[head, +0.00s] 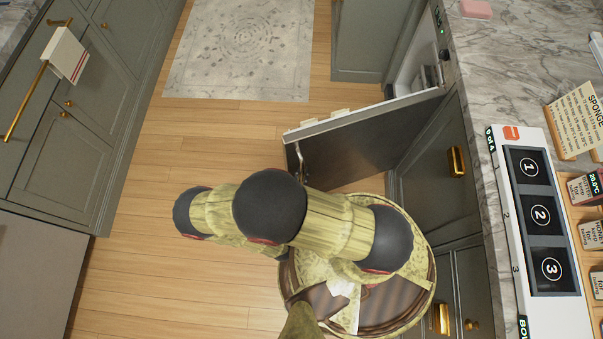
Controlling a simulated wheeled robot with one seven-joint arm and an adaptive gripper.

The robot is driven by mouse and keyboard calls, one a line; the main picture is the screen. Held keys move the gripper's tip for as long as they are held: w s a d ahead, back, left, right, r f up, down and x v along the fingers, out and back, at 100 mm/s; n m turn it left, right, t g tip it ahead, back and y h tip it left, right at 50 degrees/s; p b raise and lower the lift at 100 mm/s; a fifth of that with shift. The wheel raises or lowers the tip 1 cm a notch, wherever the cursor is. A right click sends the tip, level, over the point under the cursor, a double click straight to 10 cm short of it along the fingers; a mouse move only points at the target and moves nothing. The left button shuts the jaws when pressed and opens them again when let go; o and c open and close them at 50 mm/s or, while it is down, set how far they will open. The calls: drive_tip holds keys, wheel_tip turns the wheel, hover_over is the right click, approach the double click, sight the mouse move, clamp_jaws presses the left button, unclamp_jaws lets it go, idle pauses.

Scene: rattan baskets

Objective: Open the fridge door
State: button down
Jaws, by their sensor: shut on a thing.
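The fridge (418,62) is set under the counter at the upper right, and part of its pale interior shows. Its dark door (350,150) stands wide open, swung out into the aisle from the right. The door's dark outer face is toward me, and small pale shapes show along its far side. A metal handle (299,158) is at the door's free left edge; its lower part is hidden behind my arm. My arm's dark joints and pale green links cross the middle. My gripper is hidden beneath the arm, so its hold cannot be seen.
A marble counter (490,60) with labelled boxes and a numbered panel (540,215) runs along the right. Cabinets with brass handles (457,162) stand below it. Cabinets with a hanging towel (63,54) line the left. The wooden floor (170,140) between is clear, with a grey rug (240,50) beyond.

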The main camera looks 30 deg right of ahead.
drive_tip(key=shift+w+a, duration=0.1)
drive_tip(key=shift+a, duration=0.1)
drive_tip(key=c, duration=1.9)
unclamp_jaws()
drive_tip(key=shift+d, duration=0.1)
drive_tip(key=shift+v, duration=6.05)
